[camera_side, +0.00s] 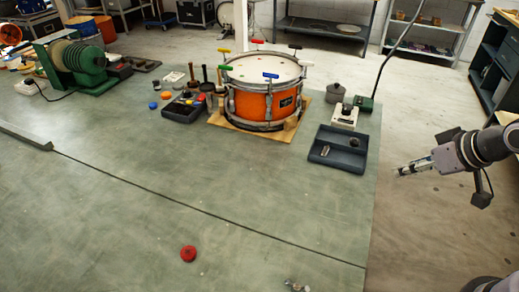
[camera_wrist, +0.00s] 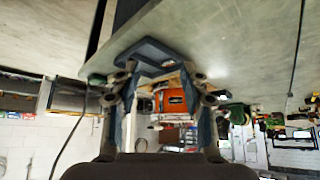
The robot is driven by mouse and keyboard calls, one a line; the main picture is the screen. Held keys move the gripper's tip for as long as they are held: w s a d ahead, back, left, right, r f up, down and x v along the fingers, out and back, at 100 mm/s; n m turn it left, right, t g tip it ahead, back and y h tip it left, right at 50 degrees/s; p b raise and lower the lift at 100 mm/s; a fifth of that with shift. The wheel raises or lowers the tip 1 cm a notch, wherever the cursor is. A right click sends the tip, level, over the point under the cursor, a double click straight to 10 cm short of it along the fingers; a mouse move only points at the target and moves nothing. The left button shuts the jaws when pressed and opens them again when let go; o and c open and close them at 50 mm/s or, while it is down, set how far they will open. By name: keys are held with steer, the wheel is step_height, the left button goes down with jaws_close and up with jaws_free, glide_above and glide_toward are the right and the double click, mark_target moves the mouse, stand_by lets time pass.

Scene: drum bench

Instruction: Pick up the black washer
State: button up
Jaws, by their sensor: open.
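I cannot pick out the black washer for certain in either view; it may be too small or hidden. My gripper (camera_side: 400,170) is at the right in the side view, off the right edge of the bench and to the right of the dark tray (camera_side: 350,160). In the wrist view, my gripper (camera_wrist: 160,75) shows two fingers spread apart with nothing between them. That view looks upside down, with the tray (camera_wrist: 150,44) and orange drum (camera_wrist: 177,100) beyond the fingers. A small pale metal piece (camera_side: 325,150) lies in the tray.
The orange drum (camera_side: 250,104) stands on a wooden board, with coloured T-handled keys around its rim. A dark parts tray (camera_side: 178,112) is left of it. A white box (camera_side: 344,117) and grey pot (camera_side: 335,92) stand right.

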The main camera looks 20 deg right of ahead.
steer(key=w+d+r+n+g, duration=0.1)
steer(key=w+r+n, duration=0.2)
steer(key=w+n, duration=0.2)
steer(key=n+g+h, duration=0.4)
steer(key=n+g, duration=0.1)
steer(key=n, duration=1.2)
glide_above(355, 140)
steer(key=s+a, duration=0.1)
steer(key=a, duration=0.3)
step_height(355, 140, down, 7)
steer(key=shift+x, duration=4.95)
steer(key=shift+s, duration=0.1)
steer(key=c, duration=0.5)
